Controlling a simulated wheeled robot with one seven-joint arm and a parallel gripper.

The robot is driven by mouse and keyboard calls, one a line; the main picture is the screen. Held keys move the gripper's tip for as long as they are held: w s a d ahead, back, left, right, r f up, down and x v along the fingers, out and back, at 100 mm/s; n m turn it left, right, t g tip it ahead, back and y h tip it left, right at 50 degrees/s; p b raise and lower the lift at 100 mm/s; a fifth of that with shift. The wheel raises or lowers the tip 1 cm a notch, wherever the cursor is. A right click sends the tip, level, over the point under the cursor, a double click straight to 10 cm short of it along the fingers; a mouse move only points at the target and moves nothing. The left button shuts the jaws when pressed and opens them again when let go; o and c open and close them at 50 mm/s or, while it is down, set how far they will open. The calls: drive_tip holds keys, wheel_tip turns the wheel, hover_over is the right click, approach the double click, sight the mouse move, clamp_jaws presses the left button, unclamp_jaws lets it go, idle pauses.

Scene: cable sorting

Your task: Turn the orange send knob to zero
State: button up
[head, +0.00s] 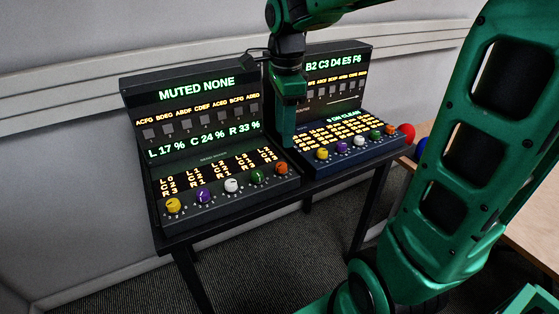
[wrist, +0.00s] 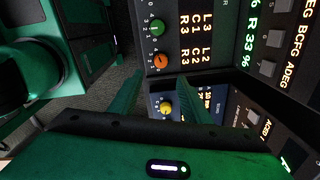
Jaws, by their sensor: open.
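Two dark consoles stand side by side in the head view. The left console (head: 215,200) has a row of yellow, purple, white, green and orange knobs. Its orange knob (head: 282,167) is at the right end of that row. The right console has its own orange knob (head: 390,130). My gripper (head: 286,144) points down above and behind the left console's orange knob, near the gap between the consoles. In the wrist view, my gripper (wrist: 160,76) is open and empty, and the left console's orange knob (wrist: 160,62) shows just beyond the fingertips, apart from them.
The left console's green knob (wrist: 157,27) sits beside the orange one. The right console's yellow knob (wrist: 166,108) shows between my fingers. The consoles stand on a dark table (head: 180,240) against a wall. A red ball (head: 407,131) is at the right.

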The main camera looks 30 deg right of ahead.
sight(281, 165)
drive_tip(key=f, duration=0.7)
drive_tip(key=w+f, duration=0.1)
drive_tip(key=f, duration=0.2)
drive_tip(key=shift+f, duration=0.4)
drive_tip(key=c, duration=1)
